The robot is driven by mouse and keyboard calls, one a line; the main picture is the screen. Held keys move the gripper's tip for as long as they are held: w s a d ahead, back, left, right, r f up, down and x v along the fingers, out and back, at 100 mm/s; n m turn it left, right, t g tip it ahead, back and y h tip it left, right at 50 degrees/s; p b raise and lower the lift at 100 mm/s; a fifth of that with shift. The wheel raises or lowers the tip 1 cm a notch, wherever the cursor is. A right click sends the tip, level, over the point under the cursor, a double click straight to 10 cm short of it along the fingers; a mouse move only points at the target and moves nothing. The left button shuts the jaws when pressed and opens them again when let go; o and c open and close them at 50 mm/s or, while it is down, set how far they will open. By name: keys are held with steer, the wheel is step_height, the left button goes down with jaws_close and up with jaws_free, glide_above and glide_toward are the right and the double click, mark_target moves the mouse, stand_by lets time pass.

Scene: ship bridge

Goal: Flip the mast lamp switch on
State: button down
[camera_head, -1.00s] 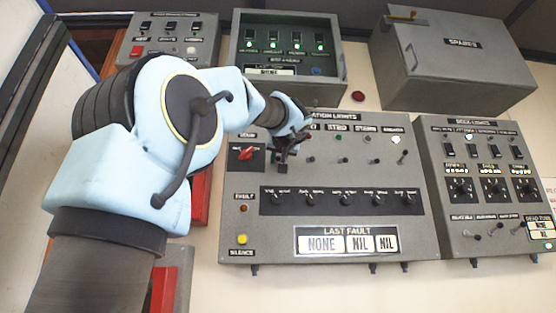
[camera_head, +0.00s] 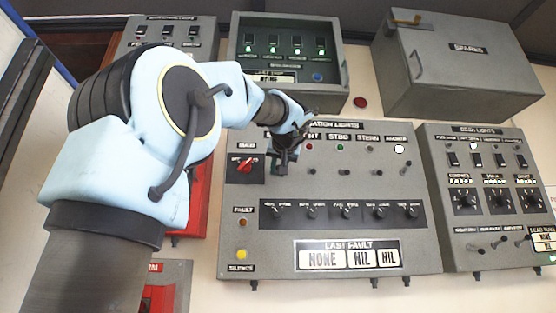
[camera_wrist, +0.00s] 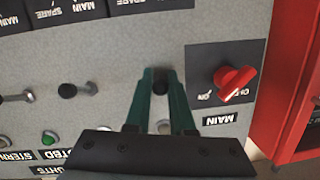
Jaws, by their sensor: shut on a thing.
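The navigation lights panel (camera_head: 330,220) is on the wall in the middle of the head view. My gripper (camera_head: 284,167) is at its upper left, between the red main rotary knob (camera_head: 246,163) and the port toggle (camera_head: 313,171). In the upside-down wrist view, the fingers of my gripper (camera_wrist: 161,84) are shut around a dark toggle tip, the mast lamp switch (camera_wrist: 161,86) by its place in the row. A grey, unlit lamp (camera_wrist: 163,127) shows between the fingers. The mast label is hidden, and I cannot tell the switch's tilt.
Neighbouring toggles (camera_wrist: 72,90) stick out beside my fingers. The red rotary knob (camera_wrist: 235,80) is close on the other side. The anchor lamp (camera_head: 399,149) is lit white. A panel with green lamps (camera_head: 288,85) is above, and a deck lights panel (camera_head: 480,225) is to the right.

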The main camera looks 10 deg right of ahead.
step_height(320, 180, up, 2)
steer(key=g+p, duration=0.3)
steer(key=p, duration=0.6)
steer(key=shift+r, duration=0.15)
steer(key=g+p, duration=0.2)
steer(key=p, duration=0.2)
steer(key=shift+r+p, duration=0.1)
steer(key=shift+p, duration=0.3)
steer(key=shift+g+p, duration=0.3)
steer(key=shift+p, duration=0.05)
steer(key=shift+g+p, duration=0.3)
steer(key=shift+p, duration=0.3)
steer(key=shift+f, duration=0.2)
steer(key=c, duration=0.9)
jaws_free()
steer(key=shift+c, duration=0.2)
steer(key=b+v, duration=0.1)
steer(key=v, duration=0.9)
steer(key=shift+s+r, duration=0.25)
steer(key=shift+s, duration=0.05)
